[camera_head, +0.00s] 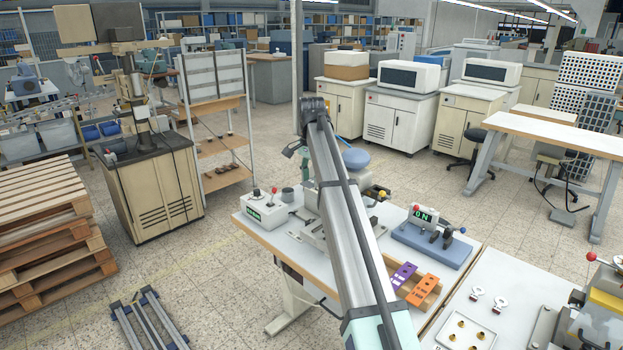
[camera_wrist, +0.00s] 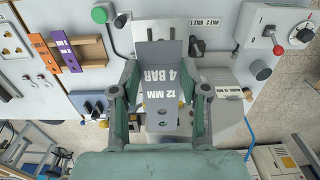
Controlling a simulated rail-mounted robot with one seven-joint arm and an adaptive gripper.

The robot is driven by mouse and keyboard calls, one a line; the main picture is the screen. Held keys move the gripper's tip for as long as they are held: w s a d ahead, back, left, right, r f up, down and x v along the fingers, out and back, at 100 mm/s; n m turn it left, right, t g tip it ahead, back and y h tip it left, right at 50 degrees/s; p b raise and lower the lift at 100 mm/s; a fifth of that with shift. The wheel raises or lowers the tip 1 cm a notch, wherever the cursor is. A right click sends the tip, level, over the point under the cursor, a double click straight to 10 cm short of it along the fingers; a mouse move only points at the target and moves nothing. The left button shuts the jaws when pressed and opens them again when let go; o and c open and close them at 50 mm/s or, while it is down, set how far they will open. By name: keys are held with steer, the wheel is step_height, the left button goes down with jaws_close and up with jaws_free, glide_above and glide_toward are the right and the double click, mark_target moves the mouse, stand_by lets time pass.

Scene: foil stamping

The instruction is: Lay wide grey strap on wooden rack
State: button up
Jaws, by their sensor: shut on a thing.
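The wide grey strap (camera_wrist: 172,98), marked "12 MM 4 BAR", lies between the green fingers of my gripper (camera_wrist: 167,75) in the wrist view. My gripper is shut on it, with a finger at each side edge. The strap is above a grey metal machine on the table; any contact below it cannot be told. The wooden rack (camera_wrist: 91,50) is at the upper left, apart from my gripper, holding a purple strap (camera_wrist: 68,52) and an orange strap (camera_wrist: 43,55). The rack (camera_head: 424,291) also shows right of my arm in the head view, where my gripper and the grey strap cannot be made out.
A white control box (camera_head: 263,211) with a red knob stands on the table's left. A blue-grey device (camera_head: 430,243) with a green display stands behind the rack. A white tray (camera_head: 467,332) with small brass parts lies on the neighbouring table at right. Some bare tabletop surrounds the rack.

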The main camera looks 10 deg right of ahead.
steer(key=shift+r, duration=0.3)
steer(key=shift+r+p, duration=1.25)
steer(key=shift+r, duration=0.2)
steer(key=shift+f, duration=0.1)
